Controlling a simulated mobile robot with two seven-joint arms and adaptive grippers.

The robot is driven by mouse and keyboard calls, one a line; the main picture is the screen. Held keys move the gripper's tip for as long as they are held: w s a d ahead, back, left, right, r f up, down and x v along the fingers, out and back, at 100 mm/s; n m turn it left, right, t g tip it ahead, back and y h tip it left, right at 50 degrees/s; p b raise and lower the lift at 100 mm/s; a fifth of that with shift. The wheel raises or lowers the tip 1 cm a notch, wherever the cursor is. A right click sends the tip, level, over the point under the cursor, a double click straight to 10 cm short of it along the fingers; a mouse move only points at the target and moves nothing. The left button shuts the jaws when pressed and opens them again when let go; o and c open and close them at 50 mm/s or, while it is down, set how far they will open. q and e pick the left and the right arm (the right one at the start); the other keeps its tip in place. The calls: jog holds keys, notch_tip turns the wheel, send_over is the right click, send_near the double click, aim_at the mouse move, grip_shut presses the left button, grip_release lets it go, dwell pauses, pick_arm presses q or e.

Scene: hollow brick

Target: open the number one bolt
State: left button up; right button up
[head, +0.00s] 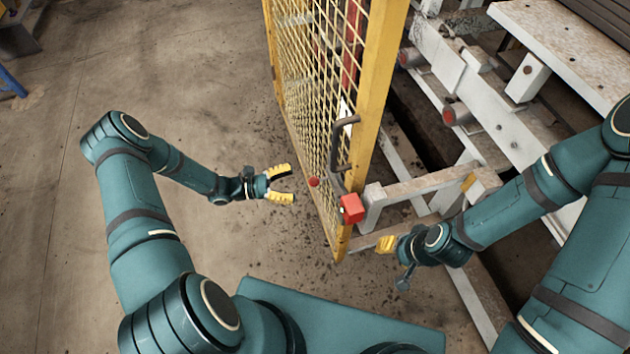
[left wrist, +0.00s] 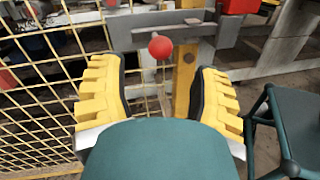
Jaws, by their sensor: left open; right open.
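The bolt's red ball knob (head: 313,181) sticks out from the yellow mesh gate (head: 372,80) on its left side. In the left wrist view the knob (left wrist: 161,47) shows ahead of the fingers, between their tips, with a grey metal bolt plate (left wrist: 140,34) behind it. My left gripper (head: 291,185) is open and empty, pointing at the knob with a small gap. Its two yellow fingers also show in the left wrist view (left wrist: 160,68). My right gripper (head: 388,258) is open on the other side of the gate, partly hidden by its wrist. No number is legible.
A red block (head: 351,208) sits on the gate's edge below a dark curved handle (head: 340,150). White metal framework (head: 490,120) and beams fill the right side, near my right arm. The concrete floor (head: 60,200) to the left is open.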

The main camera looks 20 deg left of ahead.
aim_at(315, 182)
pick_arm(q)
jog(key=x, duration=0.7)
jog(key=shift+d, duration=0.1)
jog(key=shift+c, duration=0.2)
grip_shut()
